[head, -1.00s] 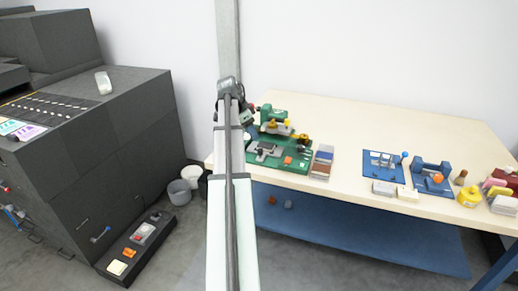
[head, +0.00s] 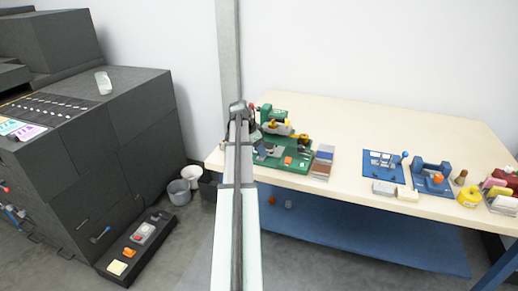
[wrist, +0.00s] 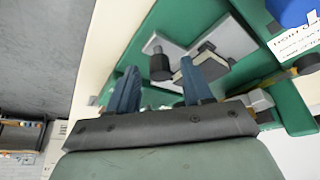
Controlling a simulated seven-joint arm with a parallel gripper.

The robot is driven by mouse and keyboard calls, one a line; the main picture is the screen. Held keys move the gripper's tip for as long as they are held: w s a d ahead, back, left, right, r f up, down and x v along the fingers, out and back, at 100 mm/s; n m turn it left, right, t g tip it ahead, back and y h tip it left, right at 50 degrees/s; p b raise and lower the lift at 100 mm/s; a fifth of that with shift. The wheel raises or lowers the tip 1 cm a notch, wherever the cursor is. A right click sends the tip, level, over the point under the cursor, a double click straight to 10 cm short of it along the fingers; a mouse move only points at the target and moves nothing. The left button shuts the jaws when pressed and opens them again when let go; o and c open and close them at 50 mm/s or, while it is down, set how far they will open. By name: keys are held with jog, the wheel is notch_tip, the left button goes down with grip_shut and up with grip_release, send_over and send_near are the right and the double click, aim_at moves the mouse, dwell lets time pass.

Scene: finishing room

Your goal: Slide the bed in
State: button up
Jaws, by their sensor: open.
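The green machine (head: 296,164) stands at the left end of the cream table; its green base also shows in the wrist view (wrist: 290,105). A flat grey plate (wrist: 228,40), which looks like the bed, lies over the green base. A black cylindrical knob (wrist: 160,66) stands on a grey plate beside it. My gripper (wrist: 159,78) is open, its two blue fingers pointing towards the knob, which appears between the fingertips. I cannot tell whether they touch it. In the head view my arm hides the fingers and part of the machine's left side.
Blue fixtures (head: 432,178) and a yellow roll (head: 469,197) are farther right on the table (head: 400,128). A dark cabinet (head: 130,120) is at left, with buckets (head: 180,191) on the floor between.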

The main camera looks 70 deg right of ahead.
grip_shut()
dwell(0.3)
dwell(0.3)
